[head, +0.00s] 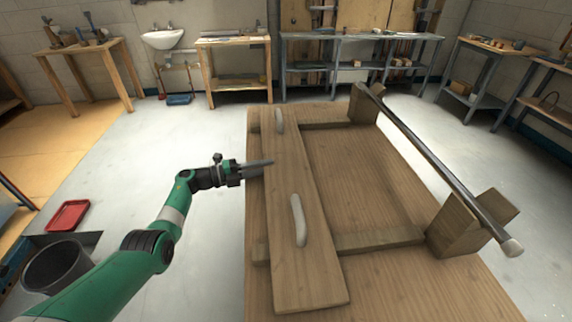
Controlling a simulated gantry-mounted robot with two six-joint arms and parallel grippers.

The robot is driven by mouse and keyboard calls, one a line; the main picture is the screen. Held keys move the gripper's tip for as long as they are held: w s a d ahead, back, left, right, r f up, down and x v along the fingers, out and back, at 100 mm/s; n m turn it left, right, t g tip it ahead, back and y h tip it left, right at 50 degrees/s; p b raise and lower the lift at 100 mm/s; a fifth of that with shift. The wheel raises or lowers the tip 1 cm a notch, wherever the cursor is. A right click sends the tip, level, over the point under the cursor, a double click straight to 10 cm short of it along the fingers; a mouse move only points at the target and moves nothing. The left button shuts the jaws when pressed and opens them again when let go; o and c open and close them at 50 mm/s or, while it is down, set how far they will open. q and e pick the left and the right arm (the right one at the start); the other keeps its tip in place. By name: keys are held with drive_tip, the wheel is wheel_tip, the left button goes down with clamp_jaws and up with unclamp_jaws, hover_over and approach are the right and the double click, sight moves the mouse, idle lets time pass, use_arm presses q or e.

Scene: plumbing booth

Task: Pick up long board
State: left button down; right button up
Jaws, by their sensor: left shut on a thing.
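The long board (290,180) is a wooden plank with two pale handle-like pieces, the far one (279,121) and the near one (298,221). It lies lengthwise along the left side of the wooden table (400,290), across two wooden crosspieces. My left gripper (262,164) is at the board's left edge, around its middle, and is shut on it. Its fingertips overlap the edge, and the exact contact is hard to see. My right gripper is not in view.
A metal pipe (430,155) rests on two wooden blocks, far (364,103) and near (460,228), along the table's right side. A dark bucket (58,268) and a red tray (69,215) are on the floor at left. Workbenches and a sink (163,39) line the back.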

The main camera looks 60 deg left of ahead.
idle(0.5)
use_arm(q)
drive_tip(key=shift+r+p, duration=0.35)
drive_tip(key=shift+r, duration=0.2)
drive_tip(key=r+p, duration=0.3)
drive_tip(key=shift+s+d+r, duration=0.15)
drive_tip(key=shift+s+r, duration=0.05)
drive_tip(key=shift+r, duration=0.1)
drive_tip(key=s+d+r+p, duration=0.7)
drive_tip(key=s+r+p, duration=0.1)
drive_tip(key=s+p, duration=0.3)
drive_tip(key=shift+s+r+p, duration=0.25)
drive_tip(key=shift+s+p, duration=0.05)
drive_tip(key=shift+p, duration=0.55)
drive_tip(key=shift+d, duration=0.1)
